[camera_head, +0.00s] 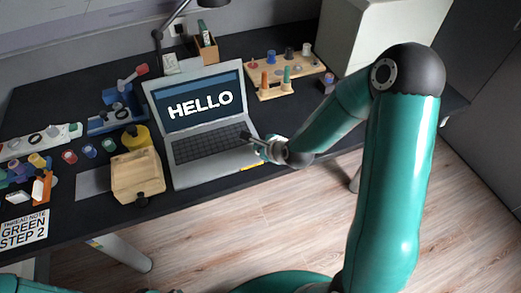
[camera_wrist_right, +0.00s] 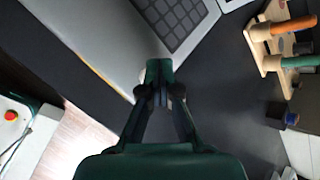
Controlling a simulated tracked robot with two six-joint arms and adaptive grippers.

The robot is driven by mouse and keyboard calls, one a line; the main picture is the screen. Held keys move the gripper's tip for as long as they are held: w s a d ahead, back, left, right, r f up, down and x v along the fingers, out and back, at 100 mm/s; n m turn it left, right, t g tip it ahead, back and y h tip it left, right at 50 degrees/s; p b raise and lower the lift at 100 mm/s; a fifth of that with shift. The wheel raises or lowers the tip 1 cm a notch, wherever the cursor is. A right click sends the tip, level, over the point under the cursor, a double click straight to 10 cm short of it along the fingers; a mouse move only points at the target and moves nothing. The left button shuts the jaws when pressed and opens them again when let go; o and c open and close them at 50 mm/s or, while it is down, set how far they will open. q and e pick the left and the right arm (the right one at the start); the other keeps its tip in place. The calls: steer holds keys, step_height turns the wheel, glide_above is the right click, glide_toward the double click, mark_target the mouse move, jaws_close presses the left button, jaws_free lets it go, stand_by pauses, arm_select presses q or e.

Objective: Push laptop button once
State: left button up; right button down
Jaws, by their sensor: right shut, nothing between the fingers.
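An open grey laptop (camera_head: 205,175) stands on the dark desk, its screen (camera_head: 200,101) lit with the word HELLO. Its keyboard (camera_head: 205,143) faces me. My right gripper (camera_head: 248,138) is shut and empty, at the right edge of the keyboard; I cannot tell whether it touches the laptop. In the right wrist view, the shut fingertips (camera_wrist_right: 158,70) overlap the laptop's edge beside the keys (camera_wrist_right: 175,22). No separate button can be made out; the fingers may hide it. My left gripper is not in view.
A wooden box (camera_head: 137,174) stands left of the laptop. A pegboard with coloured pegs (camera_head: 285,76) is behind right, also in the right wrist view (camera_wrist_right: 268,40). Several small items and a note card (camera_head: 24,230) crowd the left. The desk right of the laptop is mostly clear.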

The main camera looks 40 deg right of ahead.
steer(key=shift+r, duration=0.4)
steer(key=shift+r+p, duration=1.45)
steer(key=shift+r, duration=1.1)
steer(key=shift+f, duration=0.1)
